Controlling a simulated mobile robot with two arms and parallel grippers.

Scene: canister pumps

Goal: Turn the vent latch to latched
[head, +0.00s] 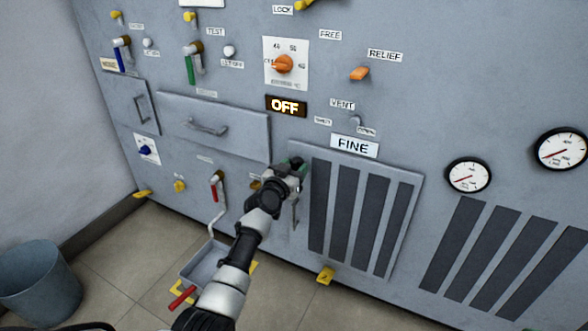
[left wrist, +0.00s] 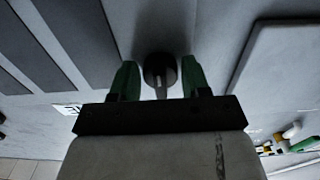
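My left gripper (head: 296,165) is at the panel, between the drawer and the slatted vent panel (head: 313,215). In the left wrist view its two green fingers (left wrist: 158,82) stand apart, one on each side of a dark round knob (left wrist: 159,68) with a narrow grey tab. I cannot tell whether the fingers touch it. In the head view my gripper hides this knob, and no label on it can be read. A VENT label (head: 342,104) sits higher up, with a small grey lever (head: 357,121) and two small labels below it. My right gripper is not in view.
A drawer (head: 240,125) with a handle is left of my gripper. A red-handled valve (head: 215,188) and a tray (head: 190,266) are lower left. An OFF display (head: 286,106) and a FINE sign (head: 354,147) are above. A bin (head: 40,280) stands on the floor.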

